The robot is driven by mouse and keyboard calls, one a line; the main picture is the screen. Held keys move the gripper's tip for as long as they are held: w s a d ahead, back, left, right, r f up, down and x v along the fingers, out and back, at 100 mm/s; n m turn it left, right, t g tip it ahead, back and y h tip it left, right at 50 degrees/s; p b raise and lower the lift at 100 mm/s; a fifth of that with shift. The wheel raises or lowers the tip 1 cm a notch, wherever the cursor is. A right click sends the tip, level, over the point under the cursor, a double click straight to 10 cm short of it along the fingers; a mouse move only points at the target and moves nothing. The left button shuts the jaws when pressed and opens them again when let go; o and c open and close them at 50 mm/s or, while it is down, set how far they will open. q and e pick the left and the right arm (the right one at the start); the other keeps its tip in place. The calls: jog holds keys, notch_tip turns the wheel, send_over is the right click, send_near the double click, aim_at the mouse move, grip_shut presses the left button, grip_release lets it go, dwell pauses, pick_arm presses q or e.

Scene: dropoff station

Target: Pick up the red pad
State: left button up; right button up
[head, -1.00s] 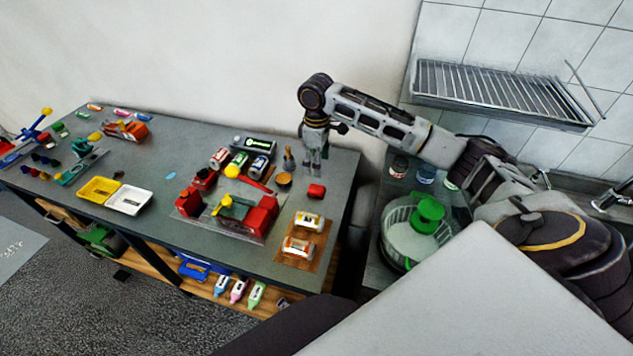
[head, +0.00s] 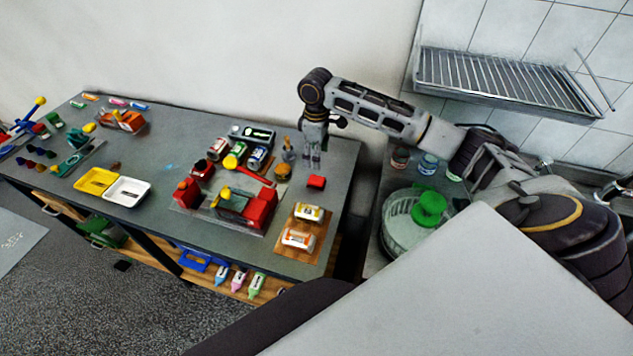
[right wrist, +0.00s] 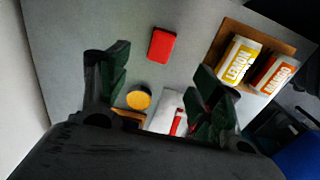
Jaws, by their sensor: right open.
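The red pad (head: 316,182) lies flat on the grey table near its right end. It also shows in the right wrist view (right wrist: 161,45), ahead of the fingertips and roughly between them. My right gripper (head: 313,160) hangs above the table just behind the pad, pointing down. In the wrist view its two dark green fingers (right wrist: 163,75) are spread, with nothing between them held. The pad is fully visible and apart from the fingers. My left gripper is not in view.
A round yellow-topped item (right wrist: 138,99) is close beside the gripper. A red and green device (head: 240,205) and several cans stand to the left. A wire rack (head: 505,80) hangs at right.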

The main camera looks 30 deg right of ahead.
send_over(317, 179)
jog(key=shift+w+f, duration=0.15)
jog(key=shift+f, duration=2.9)
jog(key=shift+f+p, duration=0.6)
jog(key=shift+f, duration=2)
jog(key=c, duration=1)
